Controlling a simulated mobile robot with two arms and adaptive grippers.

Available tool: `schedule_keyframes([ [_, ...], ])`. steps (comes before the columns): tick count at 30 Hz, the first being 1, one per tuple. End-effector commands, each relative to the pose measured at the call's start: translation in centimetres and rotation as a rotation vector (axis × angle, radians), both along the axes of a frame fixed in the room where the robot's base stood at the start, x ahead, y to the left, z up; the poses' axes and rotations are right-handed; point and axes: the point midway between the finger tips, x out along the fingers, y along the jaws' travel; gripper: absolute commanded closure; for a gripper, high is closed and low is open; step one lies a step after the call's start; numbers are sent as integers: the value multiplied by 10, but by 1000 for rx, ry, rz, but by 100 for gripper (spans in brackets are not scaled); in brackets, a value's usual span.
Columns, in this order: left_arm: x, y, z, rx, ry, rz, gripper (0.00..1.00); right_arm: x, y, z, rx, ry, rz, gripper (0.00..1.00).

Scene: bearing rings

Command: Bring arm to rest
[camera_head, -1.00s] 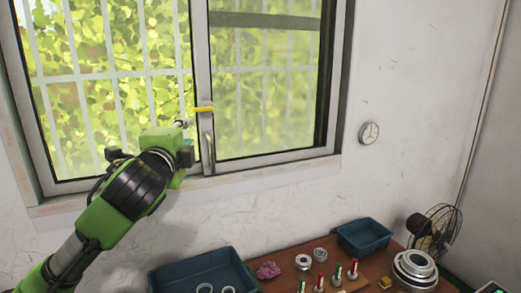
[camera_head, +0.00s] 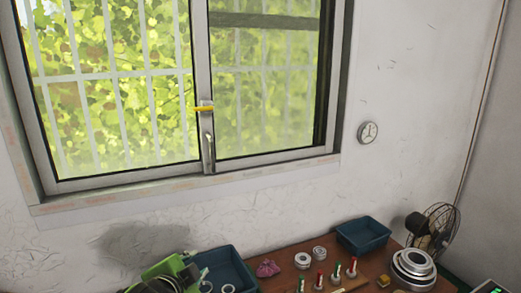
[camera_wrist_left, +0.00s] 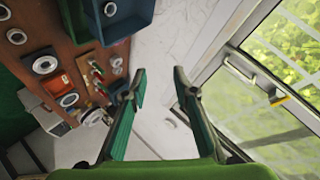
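My left arm's green end (camera_head: 165,272) shows at the bottom left of the head view, low beside the left blue bin (camera_head: 243,272). In the left wrist view, my left gripper (camera_wrist_left: 160,82) has its two fingers spread apart with nothing between them. It is open and empty. The wall and the window show beyond the fingers. My right gripper is in neither view.
A fan (camera_head: 438,228) stands at right. The window (camera_head: 265,90) is behind; the space before it is clear.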

Motion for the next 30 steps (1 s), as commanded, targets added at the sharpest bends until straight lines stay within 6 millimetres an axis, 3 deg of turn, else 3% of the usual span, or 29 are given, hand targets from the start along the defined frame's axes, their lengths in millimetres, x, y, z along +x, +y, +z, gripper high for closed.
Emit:
schedule_keyframes([
  [1,-21,1,-31,-59,69,31,74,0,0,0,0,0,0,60],
  [3,-49,4,-66,-133,152,83,74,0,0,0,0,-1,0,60],
  [9,-142,17,-149,-316,386,273,74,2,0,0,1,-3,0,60],
  [12,-186,25,-178,-379,482,371,74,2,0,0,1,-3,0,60],
  [18,-256,38,-212,-452,619,533,74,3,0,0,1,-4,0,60],
  [25,-324,51,-233,-497,734,693,74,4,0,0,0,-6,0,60],
  [30,-310,49,-292,-489,747,693,74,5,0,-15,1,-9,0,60],
])
